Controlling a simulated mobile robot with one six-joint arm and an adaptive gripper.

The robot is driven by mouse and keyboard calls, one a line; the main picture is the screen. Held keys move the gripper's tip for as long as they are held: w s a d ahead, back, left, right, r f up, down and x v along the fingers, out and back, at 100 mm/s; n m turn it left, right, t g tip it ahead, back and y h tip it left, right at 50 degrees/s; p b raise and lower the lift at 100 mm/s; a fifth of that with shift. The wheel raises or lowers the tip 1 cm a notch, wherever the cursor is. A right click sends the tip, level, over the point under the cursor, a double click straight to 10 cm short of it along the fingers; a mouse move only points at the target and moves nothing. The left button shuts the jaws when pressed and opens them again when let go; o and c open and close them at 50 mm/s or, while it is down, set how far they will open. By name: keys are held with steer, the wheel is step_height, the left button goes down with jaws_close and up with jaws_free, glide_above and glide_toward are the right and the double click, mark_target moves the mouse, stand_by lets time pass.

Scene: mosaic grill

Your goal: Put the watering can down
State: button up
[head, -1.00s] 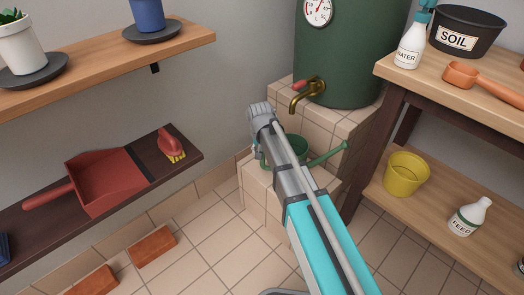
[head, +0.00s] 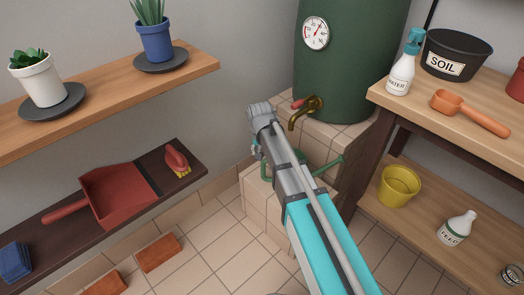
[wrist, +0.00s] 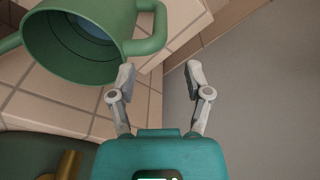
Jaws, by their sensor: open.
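The green watering can (wrist: 72,72) stands on the tiled step below the brass tap. In the wrist view its open top shows a bluish inside, and its handle (wrist: 156,32) curves out on the right. In the head view my arm hides most of it; its spout (head: 328,166) shows to the right of the arm. My gripper (wrist: 159,75) is open, with nothing between its fingers. The left finger is close to the handle's lower end; I cannot tell whether they touch. The gripper's fingers are hidden in the head view.
The brass tap (head: 306,110) of the green tank (head: 345,75) is close above the can. The tiled step (head: 312,142) ends at a wall. A wooden bench (head: 455,110) stands at right, shelves (head: 190,72) at left. Bricks (head: 158,253) lie on the floor.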

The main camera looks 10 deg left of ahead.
steer(key=shift+s+r+p, duration=0.1)
steer(key=shift+r+p, duration=0.6)
steer(key=shift+r, duration=0.3)
steer(key=s+d, duration=0.4)
steer(key=d, duration=0.5)
steer(key=s+d+m+g, duration=0.1)
steer(key=s+d, duration=0.4)
steer(key=d, duration=0.5)
steer(key=s+d, duration=0.5)
steer(key=d, duration=0.4)
steer(key=shift+s+d, duration=0.15)
steer(key=shift+d, duration=0.2)
step_height(320, 180, up, 39)
steer(key=p, duration=3.9)
